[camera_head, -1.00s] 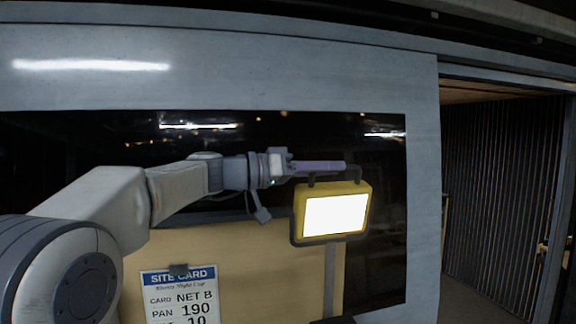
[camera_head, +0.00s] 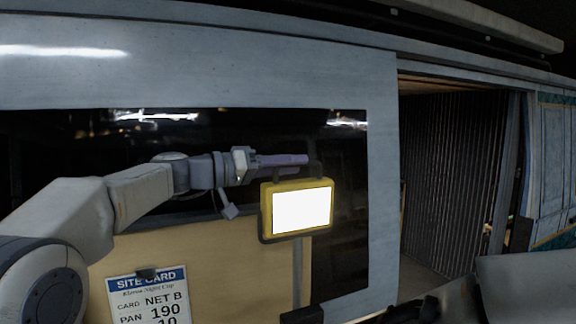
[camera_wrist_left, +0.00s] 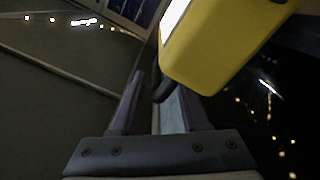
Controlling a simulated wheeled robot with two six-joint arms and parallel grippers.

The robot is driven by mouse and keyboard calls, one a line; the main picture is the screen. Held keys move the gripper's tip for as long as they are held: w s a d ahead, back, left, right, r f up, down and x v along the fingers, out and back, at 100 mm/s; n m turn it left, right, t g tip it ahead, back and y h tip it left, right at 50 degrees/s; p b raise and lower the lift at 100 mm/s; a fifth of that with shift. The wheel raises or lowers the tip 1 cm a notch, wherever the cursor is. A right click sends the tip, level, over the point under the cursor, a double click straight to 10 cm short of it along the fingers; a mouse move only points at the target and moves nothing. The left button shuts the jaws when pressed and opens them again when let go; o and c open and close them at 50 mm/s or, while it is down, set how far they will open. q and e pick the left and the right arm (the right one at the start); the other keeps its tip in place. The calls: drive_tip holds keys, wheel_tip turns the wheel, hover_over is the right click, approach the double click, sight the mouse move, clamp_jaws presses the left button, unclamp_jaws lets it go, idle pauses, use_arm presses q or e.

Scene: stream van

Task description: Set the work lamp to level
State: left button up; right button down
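The work lamp (camera_head: 301,211) is a yellow box with a lit white face and a dark frame, in the middle of the head view. Its lit face looks near level, rising slightly to the right. A dark bracket (camera_head: 317,169) stands on its top. My left gripper (camera_head: 300,160) is just above the lamp, its purple fingers reaching right to the bracket. In the left wrist view the fingers (camera_wrist_left: 160,107) stand apart with a gap between them, and the yellow lamp housing (camera_wrist_left: 212,42) is close beyond. Contact cannot be made out. My right gripper does not show.
A site card (camera_head: 150,298) hangs on a tan panel (camera_head: 215,265) below my left arm. A dark glossy panel (camera_head: 345,240) lies behind the lamp. An open doorway (camera_head: 450,180) with a ribbed dark wall is to the right. A grey shape fills the lower right corner.

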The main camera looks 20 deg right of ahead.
use_arm(q)
drive_tip(key=a+b, duration=0.5)
drive_tip(key=a, duration=0.5)
drive_tip(key=shift+s+a, duration=0.25)
drive_tip(key=shift+s, duration=0.15)
